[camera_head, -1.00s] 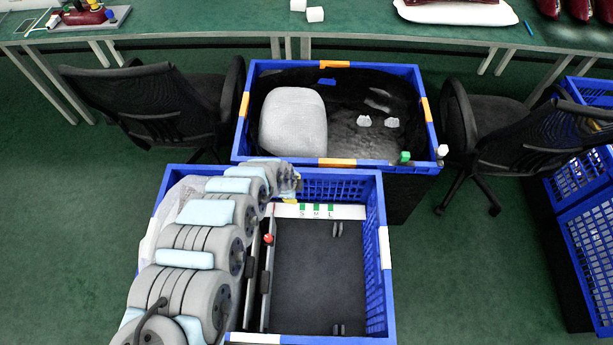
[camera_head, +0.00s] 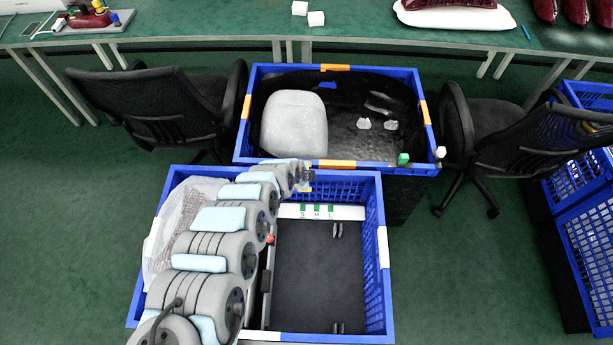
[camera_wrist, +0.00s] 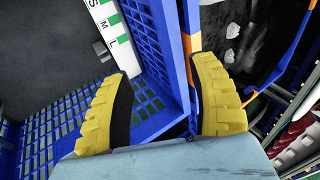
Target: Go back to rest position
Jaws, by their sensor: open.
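My gripper shows in the wrist view (camera_wrist: 165,105) with its two yellow ribbed fingers spread wide apart and nothing between them. Beneath and beyond the fingers in that view are the walls of two blue crates. In the head view, my grey arm reaches up over the left part of the near blue crate (camera_head: 376,240), and its far end is by that crate's back edge; the fingers are not clear there. The far blue crate (camera_head: 425,125) stands just behind, holding a whitish block (camera_head: 294,123) at left and small white pieces (camera_head: 377,124) on black lining.
Black chairs stand left (camera_head: 155,105) and right (camera_head: 500,135) of the far crate. A green worktable (camera_head: 210,22) runs along the back. More blue crates (camera_head: 590,220) are stacked at right. A plastic bag (camera_head: 175,225) lies in the near crate's left side. The near crate's right half is clear.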

